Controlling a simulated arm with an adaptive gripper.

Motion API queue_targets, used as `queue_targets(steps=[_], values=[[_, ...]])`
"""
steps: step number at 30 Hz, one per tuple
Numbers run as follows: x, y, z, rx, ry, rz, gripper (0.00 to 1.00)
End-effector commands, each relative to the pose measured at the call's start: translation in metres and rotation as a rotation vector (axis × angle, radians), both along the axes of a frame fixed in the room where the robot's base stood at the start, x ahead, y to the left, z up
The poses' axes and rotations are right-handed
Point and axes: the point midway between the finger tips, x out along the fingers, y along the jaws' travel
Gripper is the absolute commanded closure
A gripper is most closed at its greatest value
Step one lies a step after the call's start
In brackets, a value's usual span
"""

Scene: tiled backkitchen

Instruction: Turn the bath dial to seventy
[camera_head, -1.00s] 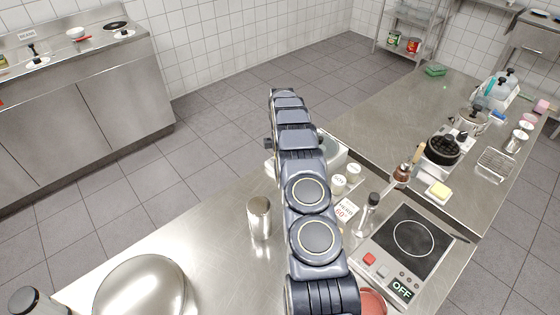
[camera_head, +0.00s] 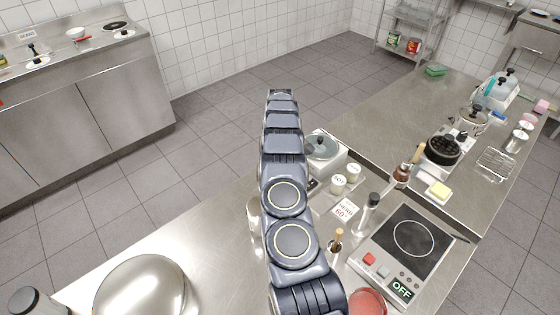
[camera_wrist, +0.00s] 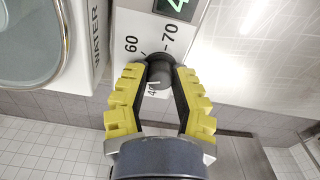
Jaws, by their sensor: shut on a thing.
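The bath dial (camera_wrist: 160,72) is a dark round knob on a white panel in the wrist view. Printed marks 60 and 70 stand above it and a partly covered 40 shows below it. The pointer's setting is unclear. A green display (camera_wrist: 176,5) is cut off at the top edge. My gripper (camera_wrist: 159,66) has its yellow-padded fingers closed on the sides of the knob. The bath (camera_head: 325,158), a white unit with a round lid, shows right of my arm in the head view. My arm hides the dial and gripper there.
A hotplate (camera_head: 412,237) marked OFF is to the right. A metal dome (camera_head: 140,287) sits at the front left of the counter.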

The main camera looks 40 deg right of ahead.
Motion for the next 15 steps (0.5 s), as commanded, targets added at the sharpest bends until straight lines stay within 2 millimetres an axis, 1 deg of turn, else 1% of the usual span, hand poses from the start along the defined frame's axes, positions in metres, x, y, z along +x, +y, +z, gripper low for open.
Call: queue_targets(steps=[1,15], values=[[0.0004,0.0012,-0.0022,0.0,0.0,-0.043,1.0],[0.0002,0.001,-0.0024,0.0,0.001,-0.49,1.0]])
